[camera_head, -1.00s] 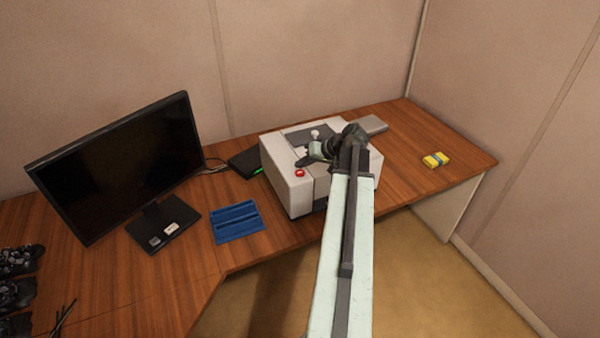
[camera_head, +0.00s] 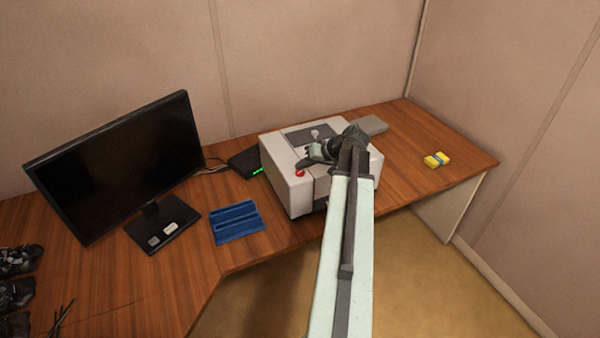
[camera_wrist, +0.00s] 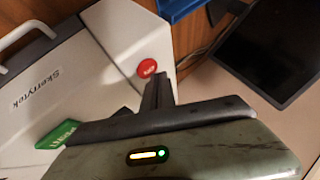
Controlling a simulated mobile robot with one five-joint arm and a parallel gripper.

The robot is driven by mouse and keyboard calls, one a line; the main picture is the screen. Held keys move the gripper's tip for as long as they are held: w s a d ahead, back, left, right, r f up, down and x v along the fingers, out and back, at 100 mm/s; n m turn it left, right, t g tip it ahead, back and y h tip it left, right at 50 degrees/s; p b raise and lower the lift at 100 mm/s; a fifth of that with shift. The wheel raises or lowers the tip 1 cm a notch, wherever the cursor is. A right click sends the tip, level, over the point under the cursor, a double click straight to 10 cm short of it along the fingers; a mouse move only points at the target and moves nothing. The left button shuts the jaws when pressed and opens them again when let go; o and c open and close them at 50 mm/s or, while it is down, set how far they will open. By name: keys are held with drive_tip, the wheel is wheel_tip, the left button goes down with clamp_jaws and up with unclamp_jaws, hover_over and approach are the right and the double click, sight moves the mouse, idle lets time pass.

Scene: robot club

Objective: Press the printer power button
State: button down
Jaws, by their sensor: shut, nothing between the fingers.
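The printer (camera_head: 290,201) is a light grey box on the wooden desk. I cannot tell whether the tip touches the button.
A blue tray (camera_head: 236,221) lies left of the printer, with a black monitor (camera_head: 120,165) further left. A black box with a green light (camera_head: 246,161) stands behind.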

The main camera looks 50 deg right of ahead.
sight(303, 173)
drive_tip(key=shift+f+b, duration=0.5)
idle(0.3)
drive_tip(key=shift+r, duration=0.15)
drive_tip(key=shift+r+p, duration=0.85)
drive_tip(key=shift+p, duration=0.15)
wheel_tip(303, 173, up, 6)
drive_tip(key=p, duration=0.6)
